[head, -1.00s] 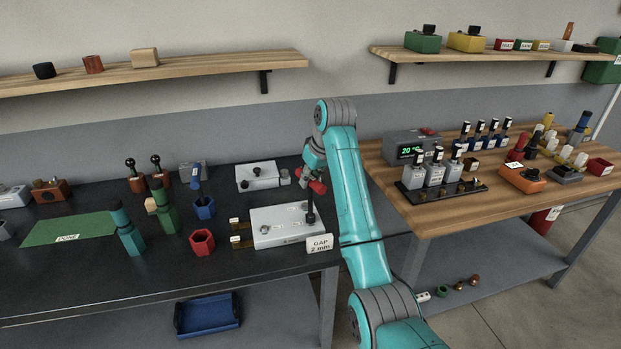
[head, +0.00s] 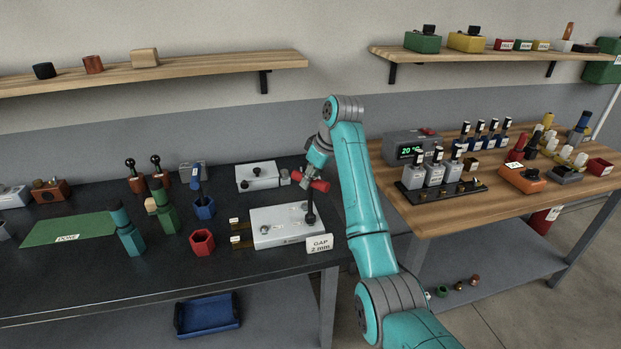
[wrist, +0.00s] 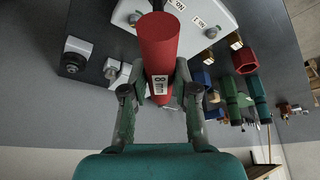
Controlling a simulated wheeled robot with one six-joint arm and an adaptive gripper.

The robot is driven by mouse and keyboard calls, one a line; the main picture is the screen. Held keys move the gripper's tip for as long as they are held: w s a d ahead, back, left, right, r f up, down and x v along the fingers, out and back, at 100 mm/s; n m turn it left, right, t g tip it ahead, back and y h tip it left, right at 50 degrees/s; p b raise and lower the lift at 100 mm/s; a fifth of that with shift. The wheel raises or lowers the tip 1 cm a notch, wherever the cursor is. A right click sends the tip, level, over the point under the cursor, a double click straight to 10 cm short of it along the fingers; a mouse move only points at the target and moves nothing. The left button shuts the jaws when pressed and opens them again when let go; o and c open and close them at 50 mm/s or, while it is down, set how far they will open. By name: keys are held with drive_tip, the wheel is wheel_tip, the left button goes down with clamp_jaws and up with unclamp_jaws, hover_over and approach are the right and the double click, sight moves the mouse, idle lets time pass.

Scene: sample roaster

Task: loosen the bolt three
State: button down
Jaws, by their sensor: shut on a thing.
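My gripper (wrist: 158,85) is shut on the red handle (wrist: 160,45) of a tool with a label reading "8 m" and more that is partly hidden. In the head view the red handle (head: 320,186) lies sideways in my gripper (head: 310,178). Which bolt the shaft's end meets is hidden. In the wrist view the plate (wrist: 195,12) carries small "NO" labels; a bolt head (wrist: 211,32) shows near its corner.
A "GAP 2 mm" card (head: 320,243) stands at the plate's front right. A second pale block (head: 257,177) sits behind the plate. A red hexagonal cup (head: 202,243) and a blue holder (head: 204,208) stand to the left. A wooden bench (head: 440,220) is at the right.

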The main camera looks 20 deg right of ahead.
drive_tip(key=shift+n+g+y, duration=0.5)
drive_tip(key=shift+n, duration=1.3)
drive_tip(key=shift+m, duration=0.7)
drive_tip(key=shift+r, duration=1.65)
drive_tip(key=shift+t, duration=0.3)
drive_tip(key=m+t+h, duration=0.1)
drive_tip(key=m, duration=0.2)
drive_tip(key=shift+m+h, duration=0.3)
drive_tip(key=shift+m, duration=0.1)
drive_tip(key=m+h, duration=0.1)
drive_tip(key=m, duration=0.1)
drive_tip(key=m+h, duration=0.1)
drive_tip(key=m, duration=0.2)
drive_tip(key=shift+a+t, duration=0.1)
drive_tip(key=shift+t, duration=0.2)
drive_tip(key=m+h, duration=0.1)
drive_tip(key=m, duration=0.3)
drive_tip(key=shift+m+h, duration=0.4)
drive_tip(key=shift+m+g+h, duration=0.5)
drive_tip(key=shift+m+h, duration=0.2)
drive_tip(key=shift+m, duration=1.6)
